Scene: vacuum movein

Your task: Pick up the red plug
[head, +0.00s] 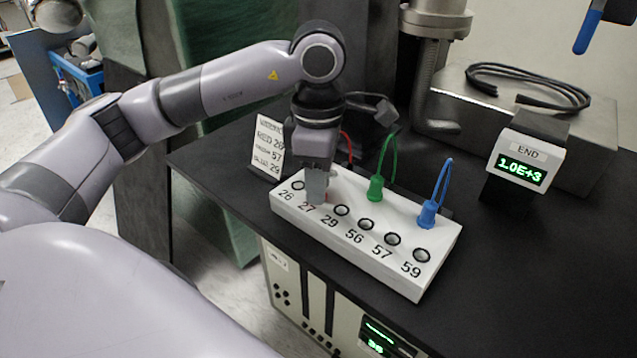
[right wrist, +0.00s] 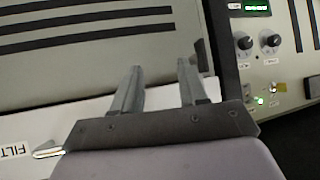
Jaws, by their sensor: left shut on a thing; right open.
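My left gripper (head: 318,196) reaches down over the left part of a white socket box (head: 372,222) and is shut on the red plug. The red cable (head: 347,147) rises behind the gripper. A green plug (head: 376,188) and a blue plug (head: 428,213) stand upright on the rear of the box. My right gripper (right wrist: 160,88) is open and empty in the right wrist view, above a grey slotted panel.
A small END display (head: 522,165) reads 1.0E+3 on the black table (head: 480,270). A label card (head: 268,147) stands behind the box's left end. A metal block (head: 580,130) with a coiled black cable (head: 530,80) lies at the back right. The front row of sockets is uncovered right of the gripper.

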